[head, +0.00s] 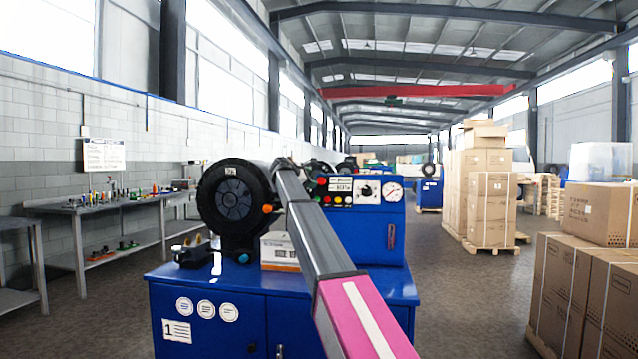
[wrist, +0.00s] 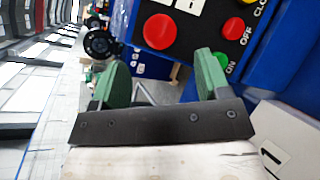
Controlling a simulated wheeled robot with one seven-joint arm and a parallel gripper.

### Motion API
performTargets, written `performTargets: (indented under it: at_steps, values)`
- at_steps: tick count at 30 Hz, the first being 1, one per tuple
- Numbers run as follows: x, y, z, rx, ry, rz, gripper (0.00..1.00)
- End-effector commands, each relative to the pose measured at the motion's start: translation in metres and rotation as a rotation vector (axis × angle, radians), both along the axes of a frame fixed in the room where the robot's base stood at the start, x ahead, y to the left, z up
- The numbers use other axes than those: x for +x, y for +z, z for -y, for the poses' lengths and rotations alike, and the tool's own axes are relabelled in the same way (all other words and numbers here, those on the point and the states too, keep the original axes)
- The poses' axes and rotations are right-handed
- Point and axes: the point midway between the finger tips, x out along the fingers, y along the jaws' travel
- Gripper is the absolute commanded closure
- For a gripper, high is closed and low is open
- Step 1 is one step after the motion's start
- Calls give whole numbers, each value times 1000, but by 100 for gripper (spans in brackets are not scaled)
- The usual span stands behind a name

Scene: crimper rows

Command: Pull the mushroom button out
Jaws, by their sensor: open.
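The red mushroom button (wrist: 158,31) is a large round red cap on a black panel, at the top of the wrist view. In the head view it appears as a small red dot (head: 322,181) at the panel's upper left, just right of my arm. My gripper (wrist: 163,60) has two green fingers, spread apart with nothing between them. In the wrist view the button shows beyond the gap between the fingertips, apart from them. The fingers cannot be made out in the head view.
A smaller red OFF button (wrist: 233,29) and a green ON button (wrist: 218,62) sit right of the mushroom button, close to the right finger. The blue machine (head: 392,240) has a gauge and a black round crimping head (head: 236,200). Cartons (head: 590,270) stand at the right.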

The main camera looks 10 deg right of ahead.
Motion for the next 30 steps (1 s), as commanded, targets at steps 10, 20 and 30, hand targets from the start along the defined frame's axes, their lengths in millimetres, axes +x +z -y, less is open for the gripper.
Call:
performTargets:
  at_steps: [10,20,30]
  values:
    - [37,-14,40,1,0,-1,30]
    - [41,-17,46,1,0,0,30]
    - [39,-16,45,1,0,0,99]
